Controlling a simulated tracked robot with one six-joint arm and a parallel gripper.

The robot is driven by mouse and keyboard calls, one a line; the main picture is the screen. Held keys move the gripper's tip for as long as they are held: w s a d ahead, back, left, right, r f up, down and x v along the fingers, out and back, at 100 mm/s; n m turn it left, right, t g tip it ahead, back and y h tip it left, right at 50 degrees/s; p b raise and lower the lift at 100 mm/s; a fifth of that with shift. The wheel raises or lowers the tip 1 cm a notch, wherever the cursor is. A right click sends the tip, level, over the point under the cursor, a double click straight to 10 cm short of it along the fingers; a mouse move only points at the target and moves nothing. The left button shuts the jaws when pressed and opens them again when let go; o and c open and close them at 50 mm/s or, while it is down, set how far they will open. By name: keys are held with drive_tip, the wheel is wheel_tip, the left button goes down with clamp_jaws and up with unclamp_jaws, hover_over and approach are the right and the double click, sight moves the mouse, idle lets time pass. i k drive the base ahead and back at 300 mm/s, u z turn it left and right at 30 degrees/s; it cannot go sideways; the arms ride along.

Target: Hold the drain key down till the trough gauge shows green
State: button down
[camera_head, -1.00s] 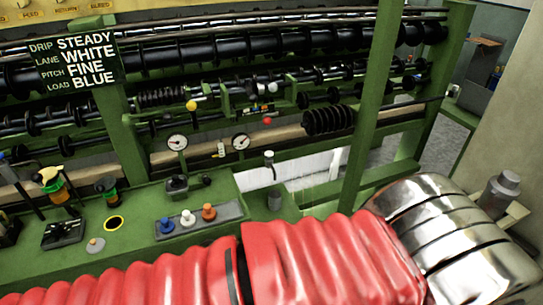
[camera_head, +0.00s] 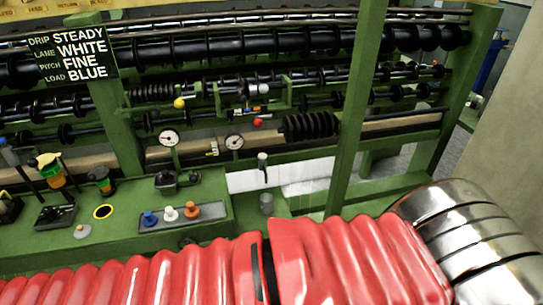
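Two round white dials, the left dial (camera_head: 168,137) and the right dial (camera_head: 234,142), stand on the green machine. A small pale upright gauge (camera_head: 212,148) sits between them. I cannot tell which is the trough gauge, and I make out no green on any of them. A strip on the green bench holds a blue knob (camera_head: 149,219), a white knob (camera_head: 171,214) and an orange knob (camera_head: 192,210). None is readably marked as the drain key. A pale trough (camera_head: 309,171) lies behind a small tap (camera_head: 263,166). My gripper is out of view; my red-sleeved arm crosses the bottom.
A black sign (camera_head: 73,53) reads drip steady, lane white, pitch fine, load blue. A green post (camera_head: 357,110) rises right of the trough. Rods and rollers fill the back. A pale wall (camera_head: 500,140) closes the right side.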

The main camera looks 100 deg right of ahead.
sight(262, 156)
drive_tip(key=u, duration=0.05)
drive_tip(key=k, duration=0.4)
drive_tip(key=z, duration=1.75)
drive_tip(key=i, duration=0.5)
drive_tip(key=z, duration=0.05)
